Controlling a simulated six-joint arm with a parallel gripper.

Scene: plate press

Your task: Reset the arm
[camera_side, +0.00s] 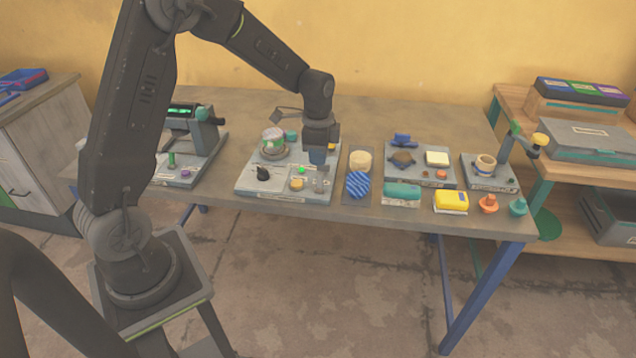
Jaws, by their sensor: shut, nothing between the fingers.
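My gripper (318,157) points down over the right part of a grey station plate (247,185) on the table. It is shut with nothing visible in it. My arm reaches in from the left and bends down to it. The plate carries a round jar-like part (272,142), a black knob (263,174), an orange-tan button (296,184) and a small green light (301,170). My gripper hides part of the plate's back right, and I cannot tell whether its tips touch anything.
Left stands a press-like device (188,140) with a green display. Right of my gripper are a blue striped piece (358,185), another grey plate (420,178), a cup (485,165) and a yellow block (451,201). The table's back strip is clear.

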